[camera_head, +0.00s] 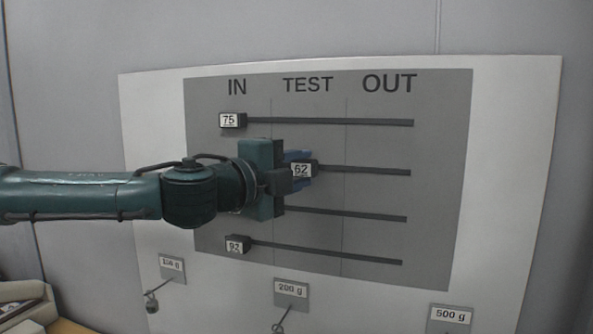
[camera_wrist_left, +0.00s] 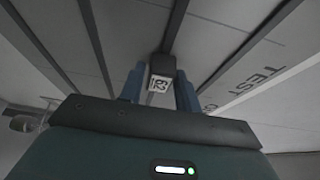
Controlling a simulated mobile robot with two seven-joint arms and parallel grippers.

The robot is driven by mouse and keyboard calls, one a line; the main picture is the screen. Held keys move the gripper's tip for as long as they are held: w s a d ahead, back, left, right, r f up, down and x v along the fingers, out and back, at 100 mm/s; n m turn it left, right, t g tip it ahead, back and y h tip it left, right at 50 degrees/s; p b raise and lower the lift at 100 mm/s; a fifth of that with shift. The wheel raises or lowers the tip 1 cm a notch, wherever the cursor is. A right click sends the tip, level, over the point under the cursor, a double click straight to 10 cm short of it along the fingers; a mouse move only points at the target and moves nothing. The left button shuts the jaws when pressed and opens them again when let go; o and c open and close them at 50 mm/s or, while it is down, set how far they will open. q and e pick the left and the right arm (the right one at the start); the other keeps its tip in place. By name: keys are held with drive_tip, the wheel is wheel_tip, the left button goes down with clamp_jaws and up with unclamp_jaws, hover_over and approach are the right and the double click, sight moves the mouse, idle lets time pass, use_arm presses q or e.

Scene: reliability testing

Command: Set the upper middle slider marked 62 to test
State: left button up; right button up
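The slider marked 62 (camera_head: 301,170) sits on the second rail from the top, in the TEST column of the grey panel (camera_head: 440,145). My left gripper (camera_head: 300,170) reaches in from the left, with one blue finger above the slider and one below. In the left wrist view the slider block (camera_wrist_left: 160,82) stands between the two blue fingers (camera_wrist_left: 160,92), which appear closed on its sides. The gripper hides the left part of the third rail and any slider there. My right gripper is not in view.
Slider 75 (camera_head: 232,121) on the top rail and slider 93 (camera_head: 237,245) on the bottom rail stand in the IN column. Below hang tags for 200 g (camera_head: 291,289) and 500 g (camera_head: 450,314), and another at left (camera_head: 172,265). The rails to the right are clear.

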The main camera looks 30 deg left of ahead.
use_arm(q)
drive_tip(key=shift+o, duration=1.4)
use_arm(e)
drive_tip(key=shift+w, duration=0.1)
use_arm(q)
drive_tip(key=shift+s, duration=0.15)
drive_tip(key=shift+s+a+r, duration=0.1)
drive_tip(key=shift+s, duration=0.5)
drive_tip(key=shift+s+a+r, duration=0.1)
drive_tip(key=shift+s, duration=0.45)
drive_tip(key=shift+s+a, duration=0.2)
drive_tip(key=shift+s, duration=0.4)
drive_tip(key=shift+s+f, duration=0.1)
drive_tip(key=shift+s, duration=0.5)
drive_tip(key=b, duration=0.4)
approach(297, 167)
drive_tip(key=shift+s+a+f, duration=0.1)
drive_tip(key=shift+s, duration=0.75)
drive_tip(key=shift+s+a+f, duration=0.1)
drive_tip(key=shift+s, duration=0.75)
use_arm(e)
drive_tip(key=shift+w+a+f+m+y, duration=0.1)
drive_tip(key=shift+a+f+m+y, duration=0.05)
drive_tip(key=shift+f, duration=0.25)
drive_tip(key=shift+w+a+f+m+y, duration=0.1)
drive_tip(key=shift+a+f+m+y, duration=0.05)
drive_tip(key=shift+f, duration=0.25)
